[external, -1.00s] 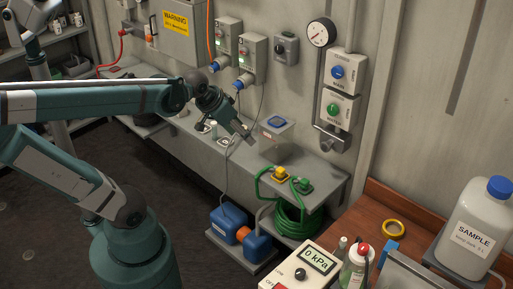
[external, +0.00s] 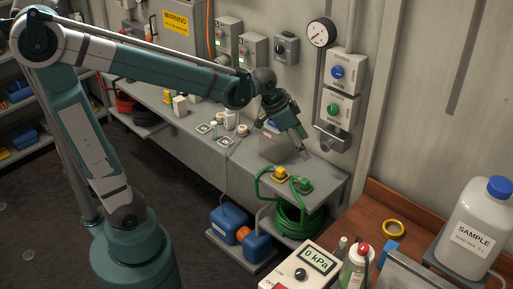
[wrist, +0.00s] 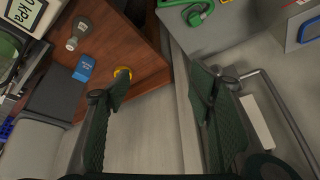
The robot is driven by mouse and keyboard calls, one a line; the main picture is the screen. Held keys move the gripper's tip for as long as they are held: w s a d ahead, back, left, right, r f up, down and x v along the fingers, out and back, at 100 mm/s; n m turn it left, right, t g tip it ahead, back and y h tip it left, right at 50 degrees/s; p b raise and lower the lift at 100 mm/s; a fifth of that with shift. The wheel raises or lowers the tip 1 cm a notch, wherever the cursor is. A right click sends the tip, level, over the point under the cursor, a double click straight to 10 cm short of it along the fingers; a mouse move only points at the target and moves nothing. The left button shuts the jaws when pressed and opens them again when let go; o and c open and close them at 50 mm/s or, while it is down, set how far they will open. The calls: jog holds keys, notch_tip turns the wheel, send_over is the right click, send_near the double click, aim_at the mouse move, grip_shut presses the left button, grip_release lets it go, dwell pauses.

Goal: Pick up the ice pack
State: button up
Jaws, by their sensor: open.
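A small blue block with printing on it (wrist: 84,68), which looks like the ice pack, lies on the brown wooden table in the wrist view. In the external view it shows as a blue piece (external: 388,253), partly hidden by the grey case in front. My gripper (external: 304,150) is above the right end of the grey bench, left of and behind the blue block, and apart from it. In the wrist view my gripper (wrist: 163,85) has its two green fingers spread wide, with nothing between them.
A yellow tape ring (external: 394,228) lies on the wooden table (external: 370,208). A grey box (external: 275,145) and a green hose (external: 296,219) are near my gripper.

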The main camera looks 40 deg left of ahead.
jog(key=w+d+f+m, duration=0.2)
jog(key=w+d+f, duration=0.1)
jog(key=d, duration=0.6)
jog(key=m+g+h, duration=0.2)
jog(key=m+g, duration=0.2)
jog(key=m, duration=0.3)
send_near(388, 244)
jog(key=x, duration=0.6)
jog(key=shift+d+f, duration=0.2)
jog(key=shift+f, duration=0.2)
jog(key=shift+b+x, duration=0.3)
jog(key=shift+x, duration=1)
jog(key=shift+x, duration=2.6)
jog(key=shift+a+f, duration=0.1)
jog(key=shift+a, duration=0.15)
